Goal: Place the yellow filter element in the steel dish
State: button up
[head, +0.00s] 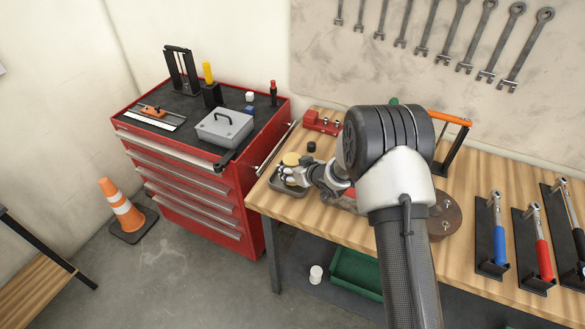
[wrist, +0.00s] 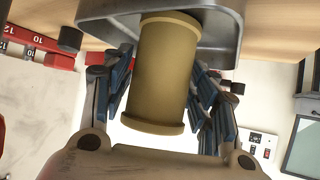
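The yellow filter element (wrist: 160,75) is a pale yellow cylinder with a flange at each end. In the wrist view it sits between the two fingers of my gripper (wrist: 165,58), which appear closed on its sides. The head view shows its round top (head: 291,158) above my gripper (head: 290,172). The steel dish (head: 287,190) is a grey tray at the left end of the bench, under the gripper. In the wrist view the filter's far end overlaps the dish (wrist: 225,30). I cannot tell whether it touches the dish floor.
A small black cylinder (head: 311,147) and a red fixture (head: 322,122) stand behind the dish on the wooden bench (head: 338,229). A brown round part (head: 445,217) is right of my arm. The red tool cabinet (head: 190,190) stands to the left. Tools on black stands (head: 490,240) fill the bench's right.

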jog(key=shift+o, duration=1.2)
jog(key=shift+r, duration=0.1)
jog(key=shift+s+d+r, duration=0.1)
jog(key=shift+r, duration=0.15)
jog(key=s+d+r+m+h+p, duration=0.1)
jog(key=s+d+r+m+h, duration=0.15)
jog(key=s+d+r, duration=0.8)
jog(key=s+d+r+m+h+p, duration=0.15)
jog(key=s+d+r+h, duration=0.4)
jog(key=r, duration=0.85)
jog(key=s+d+r+m+g, duration=0.1)
jog(key=s+d+r, duration=0.15)
jog(key=s, duration=0.45)
jog(key=s+d+r+m+g, duration=0.1)
jog(key=s+d+r, duration=0.15)
jog(key=s, duration=0.45)
jog(key=s+f+g+b, duration=0.1)
jog(key=s+f+b, duration=0.1)
jog(key=s, duration=0.5)
jog(key=s+a+f+m+g+y+b, duration=0.1)
jog(key=s+f, duration=0.1)
jog(key=s, duration=0.5)
jog(key=shift+a+f+b, duration=0.25)
jog(key=shift+f+b, duration=0.05)
jog(key=shift+b, duration=0.1)
